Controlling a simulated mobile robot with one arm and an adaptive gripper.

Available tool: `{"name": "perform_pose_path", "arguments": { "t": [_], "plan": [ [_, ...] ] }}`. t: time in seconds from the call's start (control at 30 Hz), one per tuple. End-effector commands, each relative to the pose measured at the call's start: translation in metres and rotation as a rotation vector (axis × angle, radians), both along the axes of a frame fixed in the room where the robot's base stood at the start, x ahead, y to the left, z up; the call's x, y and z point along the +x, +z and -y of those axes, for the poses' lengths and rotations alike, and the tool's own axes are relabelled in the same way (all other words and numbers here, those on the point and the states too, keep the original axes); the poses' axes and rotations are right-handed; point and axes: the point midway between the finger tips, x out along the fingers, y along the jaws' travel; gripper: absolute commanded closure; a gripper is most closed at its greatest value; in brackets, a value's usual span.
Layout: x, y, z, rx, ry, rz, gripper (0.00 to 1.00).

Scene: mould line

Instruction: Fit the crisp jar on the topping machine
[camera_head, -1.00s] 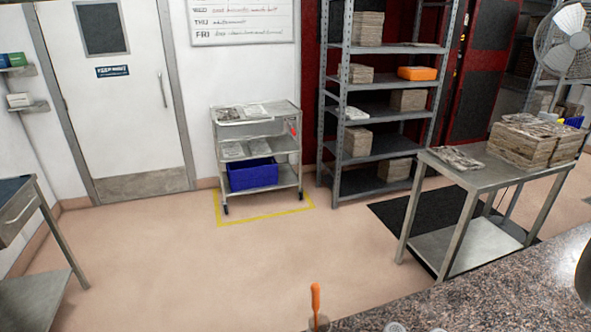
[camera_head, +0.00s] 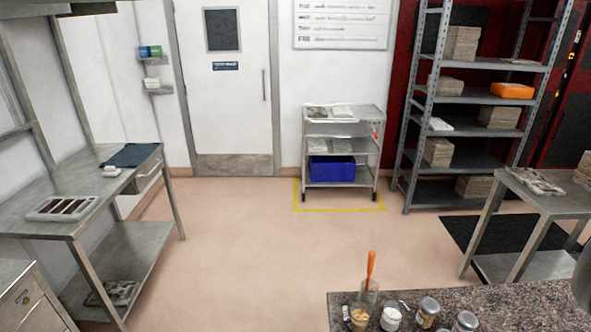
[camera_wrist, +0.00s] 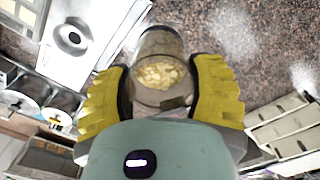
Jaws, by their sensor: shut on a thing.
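In the wrist view, my gripper (camera_wrist: 161,92) has its yellow-padded fingers closed on both sides of a clear jar (camera_wrist: 160,45). The jar holds pale yellow crisp pieces and lies lengthwise between the fingers. Its lower end is partly hidden by my gripper. A pale metal unit with a round dark-centred fitting (camera_wrist: 72,38) is at the upper left of the wrist view, apart from the jar. I cannot tell whether it is the topping machine.
A speckled stone counter (camera_head: 520,310) at the lower right carries several small jars and an orange-handled tool (camera_head: 371,265). A steel table (camera_head: 60,195) with a mould tray (camera_head: 63,208) stands left. A cart (camera_head: 341,145) and shelving (camera_head: 480,130) stand behind. The middle floor is clear.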

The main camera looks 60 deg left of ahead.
Motion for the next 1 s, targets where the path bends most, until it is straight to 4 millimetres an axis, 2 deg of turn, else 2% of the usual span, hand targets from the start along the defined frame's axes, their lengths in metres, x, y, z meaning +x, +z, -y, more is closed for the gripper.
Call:
{"name": "perform_pose_path", "arguments": {
  "t": [0.27,0.5,0.8,1.0],
  "plan": [
    [-0.051,-0.038,0.029,0.002,-0.401,-0.006,0.83],
    [-0.109,-0.065,0.048,0.002,-0.73,-0.008,0.83],
    [-0.177,-0.082,0.062,0.0,-1.045,-0.002,0.83],
    [-0.197,-0.087,0.064,0.001,-1.128,0.0,0.83]
  ]
}}
